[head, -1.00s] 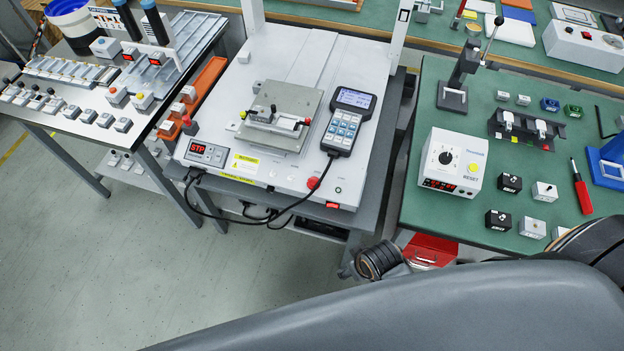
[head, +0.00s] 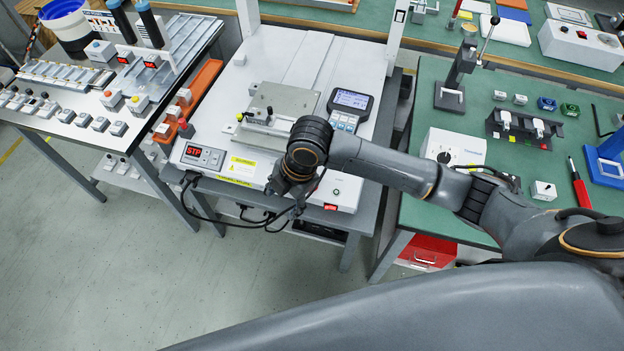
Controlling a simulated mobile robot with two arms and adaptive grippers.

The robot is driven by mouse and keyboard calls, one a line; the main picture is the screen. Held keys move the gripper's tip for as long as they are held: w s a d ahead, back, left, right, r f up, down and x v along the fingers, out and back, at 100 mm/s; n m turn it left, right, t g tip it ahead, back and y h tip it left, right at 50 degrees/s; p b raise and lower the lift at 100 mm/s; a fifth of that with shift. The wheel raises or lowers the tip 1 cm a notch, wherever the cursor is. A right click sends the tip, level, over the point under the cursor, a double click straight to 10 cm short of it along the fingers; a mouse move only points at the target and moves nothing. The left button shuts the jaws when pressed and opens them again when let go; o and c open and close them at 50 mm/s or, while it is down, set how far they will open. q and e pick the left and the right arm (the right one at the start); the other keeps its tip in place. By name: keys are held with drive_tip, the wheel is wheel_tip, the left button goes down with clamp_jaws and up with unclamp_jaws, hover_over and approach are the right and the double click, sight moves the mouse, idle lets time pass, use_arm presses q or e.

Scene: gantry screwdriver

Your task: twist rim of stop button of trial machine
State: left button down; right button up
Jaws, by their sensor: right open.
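The trial machine (head: 272,62) is a white gantry unit with a red STP display (head: 202,156) on its front left corner. Its red stop button, on the front part of the top, is hidden behind my right wrist and gripper. My right arm reaches in from the right across the green bench. My right gripper (head: 288,200) is dark, points down and is open over the machine's front edge. I cannot tell whether its fingers touch the button rim. My left gripper is not in view.
A black cable (head: 215,213) hangs along the front. The green bench (head: 480,85) on the right holds small boxes and tools.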

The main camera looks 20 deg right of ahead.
drive_tip(key=w+d+r+n+h, duration=0.2)
drive_tip(key=w+d+r+n, duration=0.15)
drive_tip(key=w+d, duration=0.55)
drive_tip(key=shift+g, duration=0.3)
drive_tip(key=f, duration=1.4)
drive_tip(key=shift+s+d+f+p, duration=0.1)
drive_tip(key=shift+d+p, duration=0.2)
drive_tip(key=shift+p, duration=0.05)
